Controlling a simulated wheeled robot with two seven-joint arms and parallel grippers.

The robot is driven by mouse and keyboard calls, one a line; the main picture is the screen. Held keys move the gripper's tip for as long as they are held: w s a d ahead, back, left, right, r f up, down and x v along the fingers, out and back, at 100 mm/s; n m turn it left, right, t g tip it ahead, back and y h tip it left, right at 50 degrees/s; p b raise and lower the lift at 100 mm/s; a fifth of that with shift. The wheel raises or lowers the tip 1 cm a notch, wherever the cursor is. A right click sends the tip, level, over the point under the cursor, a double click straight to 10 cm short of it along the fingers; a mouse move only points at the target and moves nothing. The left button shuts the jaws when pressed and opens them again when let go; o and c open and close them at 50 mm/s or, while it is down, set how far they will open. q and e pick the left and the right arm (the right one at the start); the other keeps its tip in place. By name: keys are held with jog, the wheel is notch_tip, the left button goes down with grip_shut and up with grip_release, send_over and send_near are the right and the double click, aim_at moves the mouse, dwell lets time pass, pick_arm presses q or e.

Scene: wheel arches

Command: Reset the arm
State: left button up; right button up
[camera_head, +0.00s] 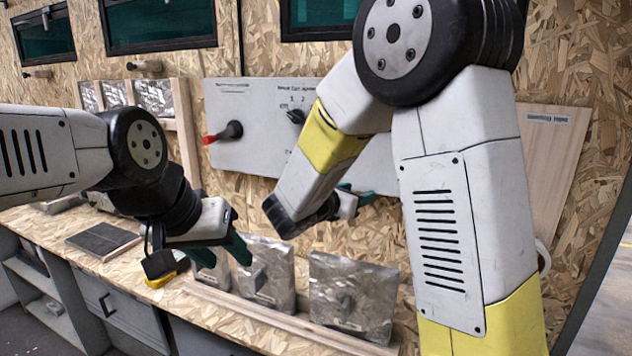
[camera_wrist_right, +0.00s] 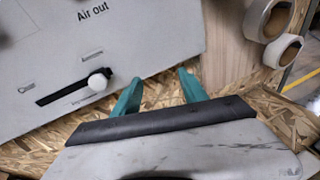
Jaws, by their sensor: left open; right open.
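My left gripper (camera_head: 240,247) has green fingers and hangs open and empty above the workbench, in front of the silver foil bags. My right arm is raised and bent across the right half of the head view. My right gripper (camera_head: 357,197) is partly hidden behind its wrist, close to the grey control panel (camera_head: 255,100). In the right wrist view its two green fingers (camera_wrist_right: 160,93) are apart with nothing between them.
Foil bags (camera_head: 352,297) stand behind a wooden rail on the bench (camera_head: 215,320). A red-tipped knob (camera_head: 229,131) sticks out of the panel. A dark flat plate (camera_head: 103,239) lies at the left. Tape rolls (camera_wrist_right: 281,50) show at the right in the wrist view.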

jog(key=s+d+f+m+g+y, duration=0.35)
jog(key=s+d+m+g, duration=0.55)
jog(key=s+d+m, duration=0.45)
jog(key=s+a+r+m+t+y, duration=0.2)
jog(key=s+a+r+m+y, duration=0.2)
jog(key=s+a+m+y, duration=0.4)
jog(key=s+a+m, duration=0.1)
jog(key=s+m, duration=0.3)
jog(key=m, duration=0.1)
jog(key=shift+s+m, duration=0.25)
jog(key=shift+m, duration=0.1)
jog(key=shift+a, duration=0.1)
dwell(1.6)
